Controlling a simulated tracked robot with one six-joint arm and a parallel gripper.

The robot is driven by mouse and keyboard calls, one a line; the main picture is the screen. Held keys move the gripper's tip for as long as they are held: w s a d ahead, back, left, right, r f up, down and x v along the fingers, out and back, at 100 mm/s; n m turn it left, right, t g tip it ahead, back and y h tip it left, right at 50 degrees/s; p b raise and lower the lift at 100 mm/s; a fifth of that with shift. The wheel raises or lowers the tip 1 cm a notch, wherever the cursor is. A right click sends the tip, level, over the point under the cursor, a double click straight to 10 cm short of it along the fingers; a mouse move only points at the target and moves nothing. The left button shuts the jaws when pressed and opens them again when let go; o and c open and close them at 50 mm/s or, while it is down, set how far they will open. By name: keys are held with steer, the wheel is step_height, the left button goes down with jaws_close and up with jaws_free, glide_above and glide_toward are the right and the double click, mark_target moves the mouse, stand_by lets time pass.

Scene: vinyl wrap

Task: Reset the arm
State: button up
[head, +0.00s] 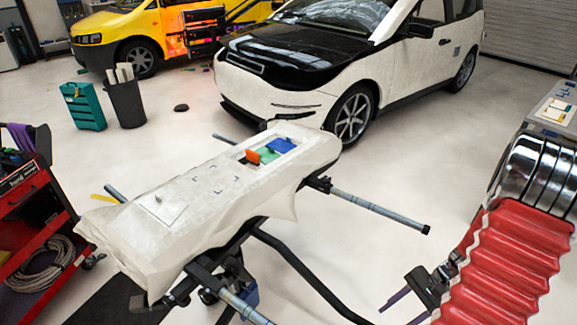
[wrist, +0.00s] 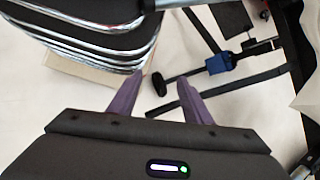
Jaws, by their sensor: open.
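My gripper (head: 403,300) is at the lower right of the head view, beside the covered work stand (head: 215,195) and apart from it. In the wrist view my gripper (wrist: 160,95) shows two purple fingers spread apart with nothing between them. They point down over the pale floor, near the dark legs of the stand. My red bellows-covered arm fills the right side of the head view.
On the stand lie an orange, a green and a blue piece (head: 281,146) in a tray. A white and black car (head: 300,70) stands behind. A red tool cart (head: 30,220) is at left. A teal case (head: 84,107) and a dark bin (head: 127,103) stand on the floor.

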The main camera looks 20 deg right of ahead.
steer(key=w+a+r+n+t+h, duration=0.1)
steer(key=a+r+n+t+h, duration=0.1)
steer(key=a+r+n, duration=0.5)
steer(key=w+a+r+n+t+h, duration=0.2)
steer(key=a+r+n, duration=0.6)
steer(key=a+r, duration=1)
step_height(320, 180, up, 7)
steer(key=h, duration=0.2)
steer(key=shift+f+t+h, duration=0.15)
steer(key=shift+t+h, duration=0.15)
steer(key=shift+t, duration=0.1)
